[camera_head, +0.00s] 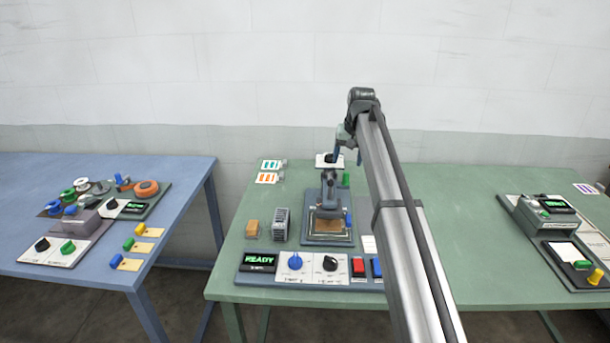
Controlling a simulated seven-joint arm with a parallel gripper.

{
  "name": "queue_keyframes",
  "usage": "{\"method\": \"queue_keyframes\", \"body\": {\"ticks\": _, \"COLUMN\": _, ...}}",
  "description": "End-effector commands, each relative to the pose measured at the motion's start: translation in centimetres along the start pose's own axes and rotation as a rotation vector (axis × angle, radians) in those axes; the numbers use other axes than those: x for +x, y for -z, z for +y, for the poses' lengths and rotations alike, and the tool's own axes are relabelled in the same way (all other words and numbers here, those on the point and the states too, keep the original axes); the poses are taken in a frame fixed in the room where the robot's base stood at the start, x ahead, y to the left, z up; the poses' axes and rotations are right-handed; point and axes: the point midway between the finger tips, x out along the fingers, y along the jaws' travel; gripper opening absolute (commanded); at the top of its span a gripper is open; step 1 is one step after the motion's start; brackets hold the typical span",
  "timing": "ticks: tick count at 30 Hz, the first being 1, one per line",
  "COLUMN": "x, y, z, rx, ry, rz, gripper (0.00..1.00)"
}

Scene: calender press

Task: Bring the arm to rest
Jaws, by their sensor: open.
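My arm rises from the bottom edge, right of centre, to a joint high in the middle of the head view. My gripper (347,156) hangs below that joint and points down. It is small in the picture; its jaws are open and I see nothing held between them. It appears above or behind the top of the grey calender press (328,196), which stands on the green table (470,213). I cannot tell the exact gap between them. My arm hides part of the table right of the press.
A lit READY display (259,262) and a knob panel (312,267) line the front edge. A brown block (252,228) and a grey slotted block (281,224) stand left of the press. A device (545,215) stands at right. A blue table (185,172) with several small parts is at left.

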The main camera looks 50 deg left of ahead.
Motion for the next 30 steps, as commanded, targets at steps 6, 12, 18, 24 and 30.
{"method": "queue_keyframes", "body": {"ticks": 6, "x": -1.1, "y": 0.3, "z": -0.1, "rx": 0.000, "ry": 0.000, "rz": 0.000, "gripper": 0.68}}
{"method": "queue_keyframes", "body": {"ticks": 12, "x": -1.1, "y": 0.3, "z": -0.1, "rx": 0.000, "ry": 0.000, "rz": 0.000, "gripper": 0.68}}
{"method": "queue_keyframes", "body": {"ticks": 18, "x": -1.1, "y": 0.2, "z": -0.1, "rx": 0.000, "ry": 0.000, "rz": 0.000, "gripper": 0.68}}
{"method": "queue_keyframes", "body": {"ticks": 24, "x": -1.1, "y": 0.5, "z": 0.8, "rx": 0.009, "ry": 0.008, "rz": 0.008, "gripper": 0.68}}
{"method": "queue_keyframes", "body": {"ticks": 30, "x": -1.3, "y": 2.1, "z": 7.2, "rx": 0.076, "ry": 0.082, "rz": 0.078, "gripper": 0.68}}
